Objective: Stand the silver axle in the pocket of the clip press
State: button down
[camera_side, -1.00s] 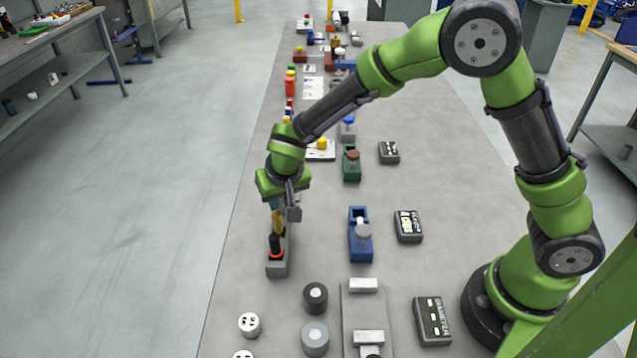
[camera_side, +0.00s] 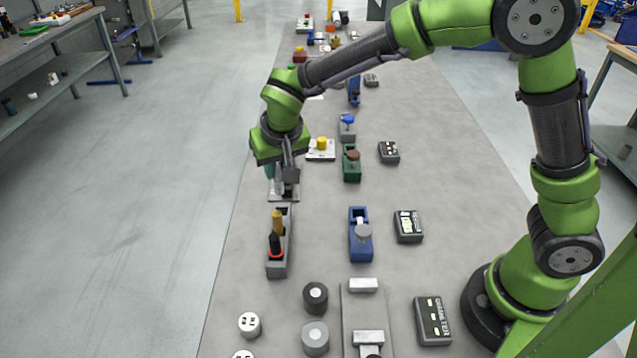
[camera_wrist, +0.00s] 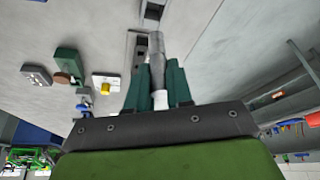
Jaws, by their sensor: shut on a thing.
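My gripper (camera_side: 283,178) is shut on the silver axle (camera_wrist: 157,48). In the wrist view, the axle sticks out between the two green fingers (camera_wrist: 159,88). In the side view, the gripper hides most of it. Below the gripper is a pale grey fixture (camera_side: 285,194), which may be the clip press. The arm covers much of it, and I cannot tell whether the axle touches it. The grey rack (camera_side: 277,268) stands nearer the side camera.
A blue fixture (camera_side: 355,252) and a green fixture (camera_side: 351,172) stand to the right. A white box with a yellow button (camera_side: 321,154) is close beside the gripper. Dark labelled boxes (camera_side: 408,226) lie farther right. Bare table lies between the rack and the blue fixture.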

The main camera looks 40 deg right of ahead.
jog(key=s+d+f+m+g+h, duration=0.1)
jog(key=s+d+f+m, duration=0.3)
jog(key=s+d, duration=0.7)
jog(key=shift+s+m+h, duration=0.3)
jog(key=shift+s, duration=0.35)
jog(key=shift+f, duration=1.6)
dwell(2.1)
jog(key=shift+c, duration=2.3)
grip_release()
jog(key=shift+r, duration=0.1)
notch_tip(320, 180, up, 7)
